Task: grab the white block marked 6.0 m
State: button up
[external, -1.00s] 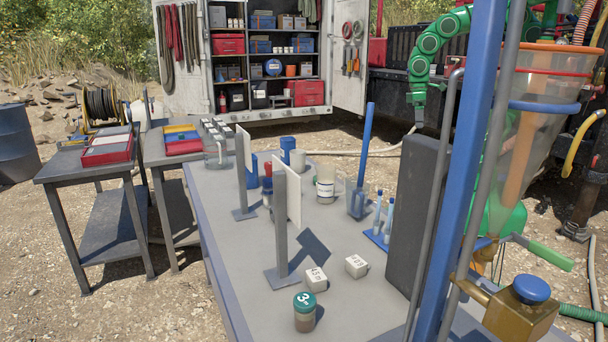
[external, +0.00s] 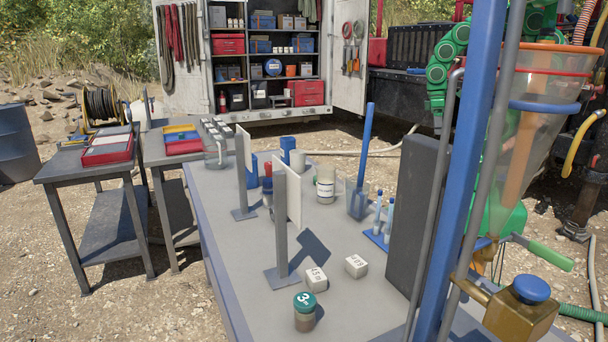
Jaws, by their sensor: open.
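Two small white blocks with dark markings lie on the near part of the grey table: a left one (external: 316,280) and a right one (external: 356,266). Their markings are tilted and too small to read surely, so I cannot tell which one is marked 6.0 m. My gripper (external: 438,124), at the end of the green arm, hangs beyond the dark upright panel, far behind and above both blocks. It is small in view and its lower end is partly hidden by the panel's top. It is open, and I see nothing held.
A teal-lidded jar (external: 305,312) stands in front of the blocks. A grey post with a white plate (external: 293,200) stands behind them. The dark panel (external: 412,210) and blue column (external: 470,170) stand at the right. A white cup (external: 326,185) and blue tube rack (external: 376,238) stand farther back.

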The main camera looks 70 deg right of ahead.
notch_tip(320, 180, up, 5)
jog(key=w+a+r+n, duration=0.4)
jog(key=w+a+n, duration=0.2)
jog(key=w, duration=0.5)
jog(key=w+a+r+n, duration=0.1)
jog(key=w+a+n, duration=0.3)
jog(key=w+a, duration=0.35)
jog(key=n+t, duration=0.2)
jog(key=n, duration=1.6)
send_over(356, 261)
notch_tip(356, 261, down, 5)
notch_tip(356, 261, down, 31)
jog(key=c, duration=1)
